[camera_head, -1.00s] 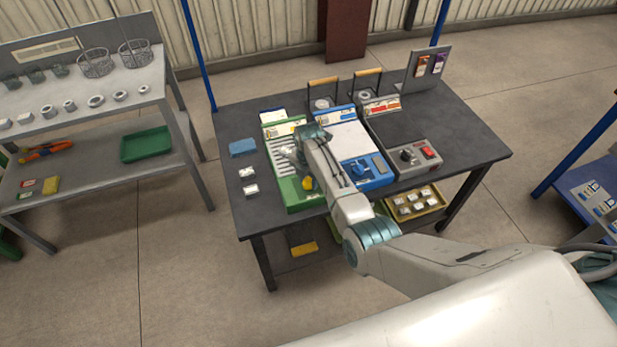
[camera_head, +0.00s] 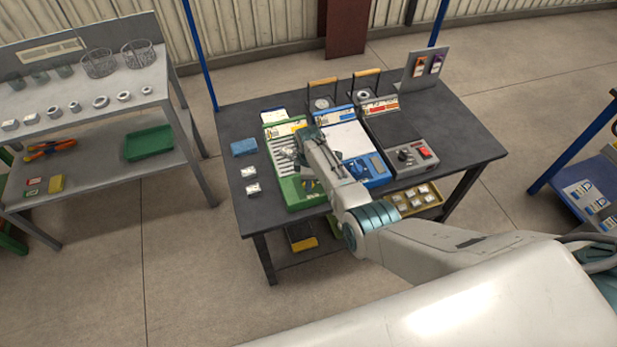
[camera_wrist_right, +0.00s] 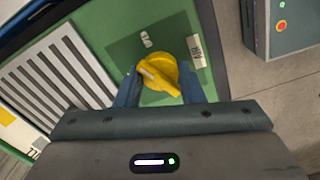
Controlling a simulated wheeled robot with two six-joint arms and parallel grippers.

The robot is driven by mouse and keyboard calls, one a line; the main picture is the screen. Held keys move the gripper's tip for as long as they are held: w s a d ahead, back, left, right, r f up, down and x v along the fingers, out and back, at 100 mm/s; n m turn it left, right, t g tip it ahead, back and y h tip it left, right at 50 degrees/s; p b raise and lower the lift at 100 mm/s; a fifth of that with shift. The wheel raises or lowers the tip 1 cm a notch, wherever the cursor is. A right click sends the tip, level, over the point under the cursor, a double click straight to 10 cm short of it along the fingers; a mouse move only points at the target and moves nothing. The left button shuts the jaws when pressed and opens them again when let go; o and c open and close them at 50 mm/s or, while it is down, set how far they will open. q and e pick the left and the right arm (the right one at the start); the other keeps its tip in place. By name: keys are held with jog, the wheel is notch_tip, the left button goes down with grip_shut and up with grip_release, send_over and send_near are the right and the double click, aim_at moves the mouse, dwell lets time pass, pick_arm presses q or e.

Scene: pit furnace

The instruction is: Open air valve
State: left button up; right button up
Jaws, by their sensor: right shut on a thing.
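The air valve is a round yellow knob (camera_wrist_right: 160,76) with a raised bar handle, on a dark green square of the green panel (camera_wrist_right: 120,28). In the right wrist view the bar slants from upper left to lower right. Small labels, too small to read surely, sit above and right of the knob. My right gripper (camera_wrist_right: 161,84) has its blue fingers on either side of the knob, shut on it. In the head view the green unit (camera_head: 304,202) stands at the table's left part, and my right arm hides part of it. My left gripper is not in view.
A blue unit (camera_head: 376,176) and a grey control box (camera_head: 408,160) with a dial and red button stand to the right on the dark table (camera_head: 460,130). A blue block (camera_head: 244,147) and two small pale pieces lie left of the green unit.

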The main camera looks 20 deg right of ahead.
jog(key=m, duration=0.5)
jog(key=shift+p, duration=0.4)
dwell(0.3)
jog(key=o, duration=1)
jog(key=shift+r, duration=0.1)
jog(key=shift+r, duration=0.3)
notch_tip(320, 180, up, 10)
jog(key=shift+b, duration=0.45)
